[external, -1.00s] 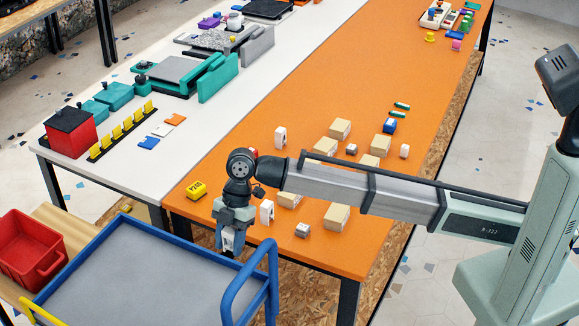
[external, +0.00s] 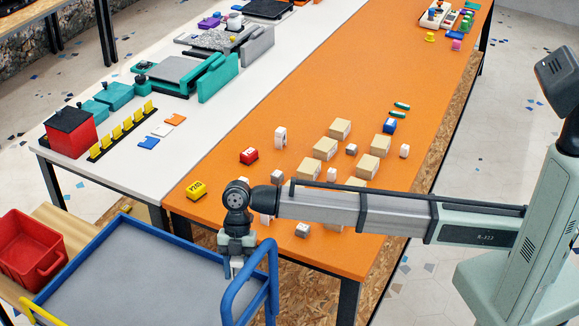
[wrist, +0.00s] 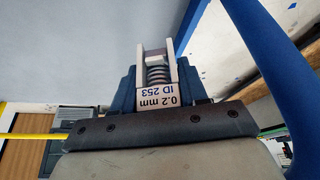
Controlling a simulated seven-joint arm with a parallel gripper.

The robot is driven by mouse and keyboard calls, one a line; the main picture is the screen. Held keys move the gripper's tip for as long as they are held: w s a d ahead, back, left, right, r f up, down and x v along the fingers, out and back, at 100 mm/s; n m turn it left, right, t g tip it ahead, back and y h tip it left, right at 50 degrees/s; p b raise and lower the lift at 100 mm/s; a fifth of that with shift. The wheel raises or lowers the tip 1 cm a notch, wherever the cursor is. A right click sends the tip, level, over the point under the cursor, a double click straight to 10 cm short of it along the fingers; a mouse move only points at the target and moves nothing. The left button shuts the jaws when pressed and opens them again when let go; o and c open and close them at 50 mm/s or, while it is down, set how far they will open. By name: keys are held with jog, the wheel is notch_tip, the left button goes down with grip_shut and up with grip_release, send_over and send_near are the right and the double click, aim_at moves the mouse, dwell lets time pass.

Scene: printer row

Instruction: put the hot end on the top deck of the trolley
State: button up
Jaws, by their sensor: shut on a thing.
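My gripper (external: 236,264) is shut on a hot end, a pale bracket with a coiled spring-like middle. In the wrist view the hot end (wrist: 157,72) sits between the blue fingers, its white label reading "0.2 mm ID 253". In the external view the gripper hides most of it. The trolley's top deck (external: 135,285) is a bare grey panel inside a blue rim. My gripper hangs over the deck's right end, close to the blue handle (external: 272,262). I cannot tell the exact height of the hot end over the deck.
The blue handle tube (wrist: 268,60) rises close beside my gripper. A red bin (external: 30,250) stands left of the trolley. The deck's middle is clear.

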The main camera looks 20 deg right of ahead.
jog(key=shift+f, duration=3.9)
jog(key=shift+f, duration=0.15)
jog(key=o, duration=0.8)
jog(key=v, duration=1.2)
